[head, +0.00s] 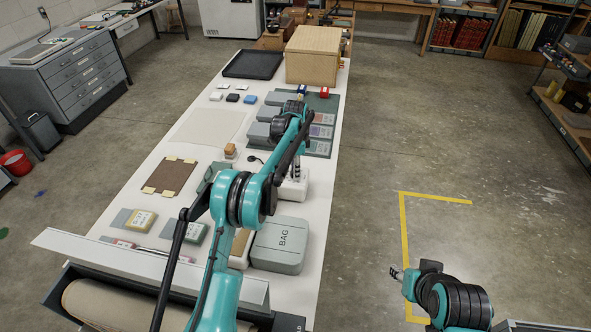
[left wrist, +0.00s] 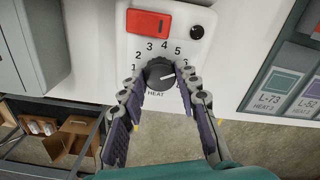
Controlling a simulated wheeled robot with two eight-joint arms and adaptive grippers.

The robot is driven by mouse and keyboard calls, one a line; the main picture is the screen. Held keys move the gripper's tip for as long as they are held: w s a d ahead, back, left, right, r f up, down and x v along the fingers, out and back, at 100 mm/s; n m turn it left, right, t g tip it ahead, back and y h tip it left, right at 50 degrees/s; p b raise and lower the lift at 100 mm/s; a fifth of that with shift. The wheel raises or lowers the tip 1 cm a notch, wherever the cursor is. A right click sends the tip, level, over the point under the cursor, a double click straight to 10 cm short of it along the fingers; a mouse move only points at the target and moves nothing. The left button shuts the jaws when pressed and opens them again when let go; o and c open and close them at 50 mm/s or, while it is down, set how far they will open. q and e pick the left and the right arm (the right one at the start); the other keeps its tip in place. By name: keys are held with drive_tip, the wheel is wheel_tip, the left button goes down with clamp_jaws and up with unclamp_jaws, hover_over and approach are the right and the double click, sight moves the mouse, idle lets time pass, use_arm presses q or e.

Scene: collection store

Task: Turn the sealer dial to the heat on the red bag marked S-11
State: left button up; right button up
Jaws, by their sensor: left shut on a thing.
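The white sealer (head: 293,190) stands on the long table, partly behind my left arm. In the left wrist view its panel (left wrist: 137,20) shows a dark dial (left wrist: 159,74) with numbers around it and HEAT printed below. My left gripper (left wrist: 160,84) is shut on the dial, one finger on each side. A light mark shows on the dial's right side; the exact number it points to is unclear. Bags with coloured labels lie right of the sealer; two read L-73 HEAT 3 (left wrist: 276,90) and L-52 (left wrist: 312,95). I cannot make out S-11. My right gripper (head: 396,272) hangs over the floor.
The panel also has a red switch (left wrist: 149,24) and a black round knob (left wrist: 197,32). A grey BAG box (head: 278,247) stands close in front of the sealer. A tan box (head: 318,55) and a black tray (head: 253,65) are at the table's far end. Floor to the right is clear.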

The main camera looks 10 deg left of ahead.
idle(0.4)
use_arm(q)
drive_tip(key=o, duration=1.2)
drive_tip(key=shift+c, duration=0.2)
wheel_tip(320, 180, up, 12)
drive_tip(key=shift+f, duration=0.1)
